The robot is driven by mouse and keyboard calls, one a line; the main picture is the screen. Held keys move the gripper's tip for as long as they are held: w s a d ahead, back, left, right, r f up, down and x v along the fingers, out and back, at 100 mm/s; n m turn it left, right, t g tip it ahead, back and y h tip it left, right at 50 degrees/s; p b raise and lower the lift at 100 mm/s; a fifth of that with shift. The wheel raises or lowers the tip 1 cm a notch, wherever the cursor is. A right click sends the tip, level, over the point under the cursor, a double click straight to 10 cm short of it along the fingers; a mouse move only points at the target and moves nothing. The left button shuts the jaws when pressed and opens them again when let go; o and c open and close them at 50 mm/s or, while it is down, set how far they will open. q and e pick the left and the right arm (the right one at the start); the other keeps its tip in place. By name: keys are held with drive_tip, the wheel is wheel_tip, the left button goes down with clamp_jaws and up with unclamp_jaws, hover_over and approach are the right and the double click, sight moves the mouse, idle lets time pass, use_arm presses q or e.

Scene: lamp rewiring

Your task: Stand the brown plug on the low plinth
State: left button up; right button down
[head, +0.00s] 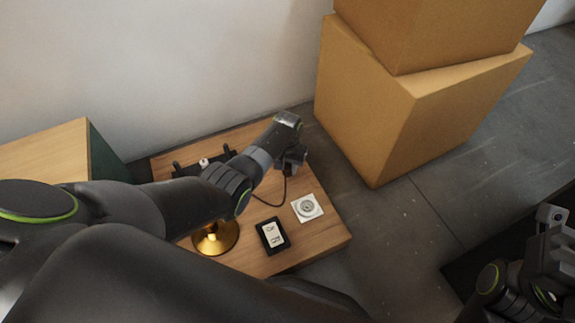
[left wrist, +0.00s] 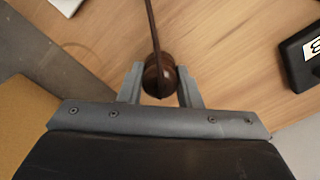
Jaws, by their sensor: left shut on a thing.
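My left gripper (head: 294,164) is shut on the brown plug (left wrist: 160,76), which shows between the fingertips (left wrist: 161,84) in the left wrist view. Its dark cord (left wrist: 153,25) runs away from the plug and curves over the table in the head view. In the head view the plug itself is mostly hidden by the gripper. The plug is over the right part of the wooden table. A white square plate (head: 299,214) with a round grey centre lies nearer the front right edge; I cannot tell whether it is the low plinth. My right gripper (head: 552,222) is at the right edge, its jaws unclear.
A black block with a white label (head: 272,235) and a brass lamp base (head: 215,240) stand on the table (head: 325,240). A dark rack (head: 190,168) is at the back. Large cardboard boxes (head: 370,120) stand on the floor right of the table.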

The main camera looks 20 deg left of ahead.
sight(287, 165)
use_arm(q)
drive_tip(key=shift+f, duration=0.35)
drive_tip(key=o, duration=1)
drive_tip(key=shift+o, duration=0.2)
drive_tip(key=shift+r, duration=0.1)
wheel_tip(287, 165, up, 17)
drive_tip(key=p, duration=1.1)
drive_tip(key=shift+p, duration=0.35)
